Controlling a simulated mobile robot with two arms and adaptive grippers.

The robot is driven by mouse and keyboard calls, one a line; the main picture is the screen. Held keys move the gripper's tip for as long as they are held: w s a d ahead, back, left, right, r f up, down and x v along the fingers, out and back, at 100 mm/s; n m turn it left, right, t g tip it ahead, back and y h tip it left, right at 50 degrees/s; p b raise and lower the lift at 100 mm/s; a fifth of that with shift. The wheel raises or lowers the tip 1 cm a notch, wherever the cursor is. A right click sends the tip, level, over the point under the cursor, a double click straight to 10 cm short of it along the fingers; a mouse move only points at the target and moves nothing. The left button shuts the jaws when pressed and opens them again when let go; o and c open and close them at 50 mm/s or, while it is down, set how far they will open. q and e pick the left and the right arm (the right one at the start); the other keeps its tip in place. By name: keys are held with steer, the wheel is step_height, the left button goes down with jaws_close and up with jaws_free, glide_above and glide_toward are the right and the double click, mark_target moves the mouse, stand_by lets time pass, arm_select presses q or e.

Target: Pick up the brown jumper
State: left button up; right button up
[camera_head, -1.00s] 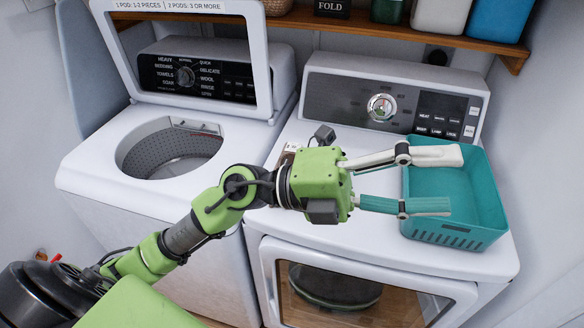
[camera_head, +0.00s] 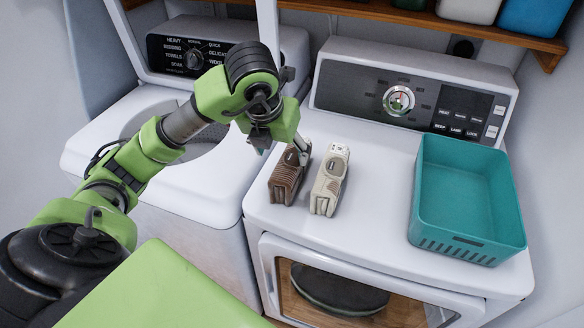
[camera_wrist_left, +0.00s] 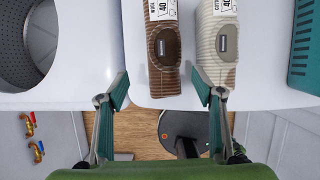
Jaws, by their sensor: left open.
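The brown jumper (camera_head: 284,187) is folded into a narrow upright bundle with a label on top. It stands on the dryer top near its left edge. In the left wrist view, the brown jumper (camera_wrist_left: 164,77) is at the upper centre, its label reading 40. My left gripper (camera_head: 283,154) is open above it, partly hidden by its own wrist. In the left wrist view, my left gripper (camera_wrist_left: 161,91) has one finger to each side of the jumper's line, with nothing between them. My right gripper is not in view.
A cream striped folded garment (camera_head: 329,182) stands close to the right of the jumper. A teal basket (camera_head: 470,245) sits empty at the dryer's right. The open washer (camera_head: 100,158) stands left, its raised lid behind my arm. A wooden shelf (camera_head: 400,15) runs above.

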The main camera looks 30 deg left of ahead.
mark_target(285, 164)
arm_select(q)
steer(key=p+x, duration=0.1)
steer(key=x, duration=0.5)
steer(key=shift+w+f, duration=0.1)
steer(key=shift+f, duration=0.15)
steer(key=p+x, duration=0.1)
steer(key=x, duration=0.1)
steer(key=p+x, duration=0.1)
steer(key=x, duration=0.1)
steer(key=shift+w+d+f, duration=0.15)
steer(key=shift+w+f, duration=0.1)
steer(key=shift+f, duration=0.1)
steer(key=shift+w+f, duration=0.1)
steer(key=shift+f, duration=0.1)
steer(key=c, duration=1.6)
